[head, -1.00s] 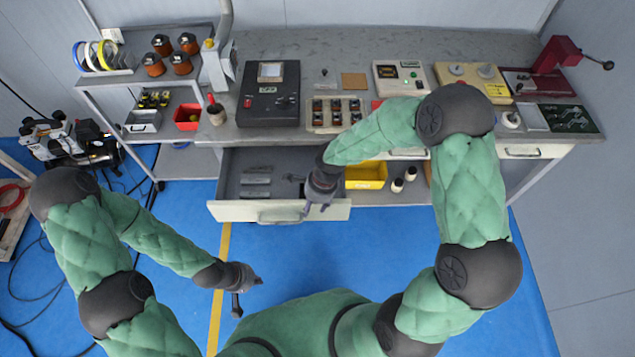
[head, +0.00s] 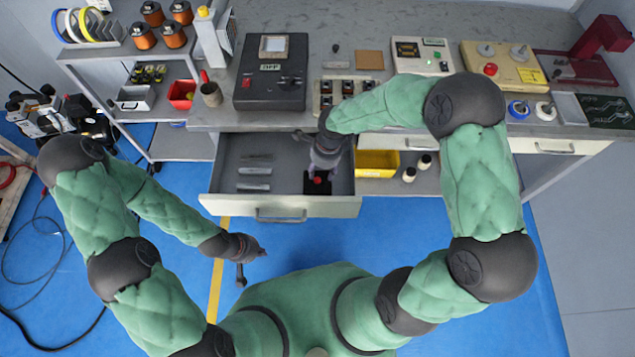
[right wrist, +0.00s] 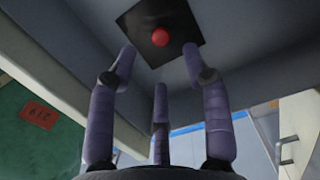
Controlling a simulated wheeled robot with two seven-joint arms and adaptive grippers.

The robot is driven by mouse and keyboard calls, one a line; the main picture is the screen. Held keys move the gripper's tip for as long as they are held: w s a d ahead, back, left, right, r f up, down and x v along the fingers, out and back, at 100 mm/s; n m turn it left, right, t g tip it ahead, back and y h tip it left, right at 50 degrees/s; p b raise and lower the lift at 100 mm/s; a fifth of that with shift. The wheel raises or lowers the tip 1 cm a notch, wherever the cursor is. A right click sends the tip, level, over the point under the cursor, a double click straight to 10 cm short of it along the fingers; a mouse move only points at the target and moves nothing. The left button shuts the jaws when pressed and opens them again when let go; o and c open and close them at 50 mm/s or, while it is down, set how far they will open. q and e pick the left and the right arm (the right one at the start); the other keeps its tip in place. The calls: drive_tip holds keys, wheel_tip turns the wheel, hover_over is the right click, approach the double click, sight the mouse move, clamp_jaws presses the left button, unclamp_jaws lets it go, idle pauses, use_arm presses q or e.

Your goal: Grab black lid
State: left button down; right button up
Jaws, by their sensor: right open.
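The black lid (head: 311,188) is a flat black square with a red knob. It lies in the right part of the open drawer (head: 220,176). In the right wrist view the black lid (right wrist: 137,27) shows ahead of the fingertips, its red knob a little above the gap between them. My right gripper (head: 320,167) is over the drawer and hides part of the lid. In the right wrist view my right gripper (right wrist: 160,65) has its fingers spread, with nothing between them. My left gripper (head: 252,262) hangs over the blue floor, away from the drawer; its jaw state is unclear.
Grey pieces (head: 254,172) lie in the drawer's left part. The drawer's walls surround the lid. A yellow bin (head: 378,163) stands right of the drawer. The workbench (head: 430,48) above carries a black tester (head: 270,85) and other devices.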

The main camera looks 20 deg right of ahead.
sight(317, 179)
drive_tip(key=shift+w+a+f+b, duration=0.15)
drive_tip(key=shift+f+b, duration=0.25)
drive_tip(key=shift+f, duration=0.6)
drive_tip(key=shift+w+a+f+b, duration=0.15)
drive_tip(key=shift+f+b, duration=0.3)
drive_tip(key=shift+f, duration=0.6)
drive_tip(key=shift+a+f+b, duration=0.15)
drive_tip(key=shift+f+b, duration=0.25)
drive_tip(key=shift+f, duration=0.6)
clamp_jaws()
